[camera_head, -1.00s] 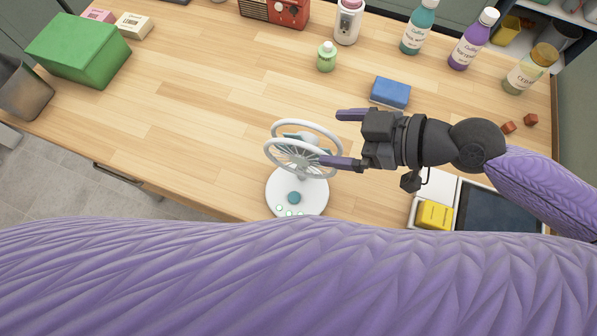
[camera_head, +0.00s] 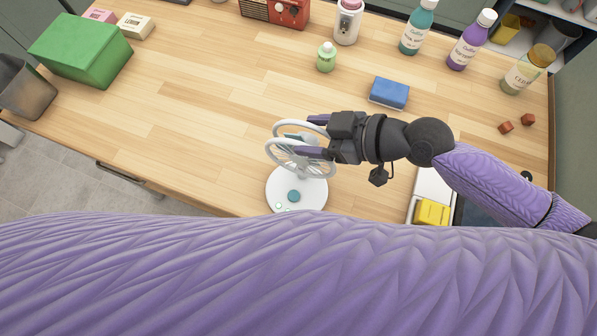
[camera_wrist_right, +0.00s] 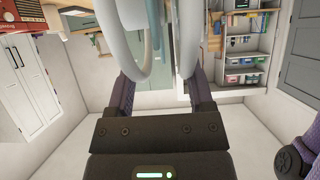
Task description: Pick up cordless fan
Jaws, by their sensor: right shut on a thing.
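The cordless fan is white with a round base (camera_head: 312,200), a teal knob and a ring-shaped cage (camera_head: 290,165). It stands upright on the wooden table near its front edge. My right gripper (camera_head: 316,136) reaches in from the right and is shut on the fan's head, with one finger on each side of the cage. In the right wrist view the white cage rings (camera_wrist_right: 150,40) fill the space between the two dark purple fingers. My left gripper does not show; a large purple sleeve of mine covers the bottom of the head view.
A blue sponge-like block (camera_head: 389,92) lies behind my right gripper. A yellow block (camera_head: 432,212) sits in a white tray to the right. A small green bottle (camera_head: 326,58) and several taller bottles stand at the back.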

